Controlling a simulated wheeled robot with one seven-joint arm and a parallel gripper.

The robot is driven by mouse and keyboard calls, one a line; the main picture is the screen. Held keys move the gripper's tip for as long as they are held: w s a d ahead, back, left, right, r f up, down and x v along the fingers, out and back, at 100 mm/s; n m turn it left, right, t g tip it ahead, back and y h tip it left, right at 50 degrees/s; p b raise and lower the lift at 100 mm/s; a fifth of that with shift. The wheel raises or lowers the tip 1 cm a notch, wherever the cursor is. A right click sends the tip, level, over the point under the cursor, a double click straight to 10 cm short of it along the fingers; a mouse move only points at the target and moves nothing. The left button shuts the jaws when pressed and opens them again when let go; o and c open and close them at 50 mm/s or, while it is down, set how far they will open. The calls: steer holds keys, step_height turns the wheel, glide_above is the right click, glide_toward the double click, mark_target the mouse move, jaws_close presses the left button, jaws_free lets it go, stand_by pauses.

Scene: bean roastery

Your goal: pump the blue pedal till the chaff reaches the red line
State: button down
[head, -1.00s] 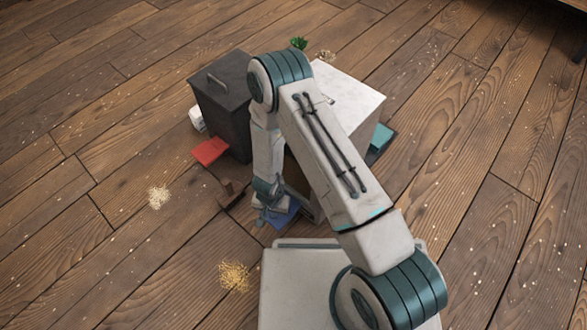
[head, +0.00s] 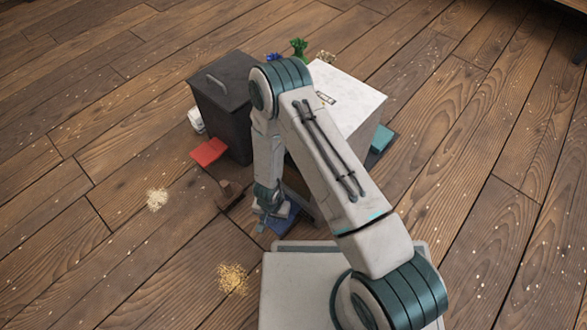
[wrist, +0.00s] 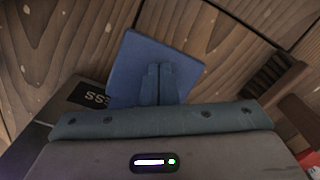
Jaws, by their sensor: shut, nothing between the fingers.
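The blue pedal (head: 286,216) lies low at the near side of the pale box (head: 352,92), partly hidden by my arm. In the wrist view the blue pedal (wrist: 130,55) is a flat blue plate with my fingers across its near middle. My gripper (head: 261,226) is shut and empty, pointing down at the pedal; it also shows in the wrist view (wrist: 158,72). I cannot tell whether the fingertips touch the pedal. A small dark-edged marking (head: 326,97) shows on the box top. I can make out neither a red line nor a chaff level.
A dark bin (head: 222,95) stands left of the box, with a red plate (head: 209,151) before it. A teal plate (head: 382,138) is at the box's right. A brown brush (head: 229,194) lies left of my gripper. Chaff piles (head: 232,279) dot the floor; open floor lies left.

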steer(key=shift+f, duration=0.45)
step_height(320, 180, up, 9)
steer(key=p, duration=0.7)
steer(key=shift+p, duration=0.3)
steer(key=shift+r, duration=0.1)
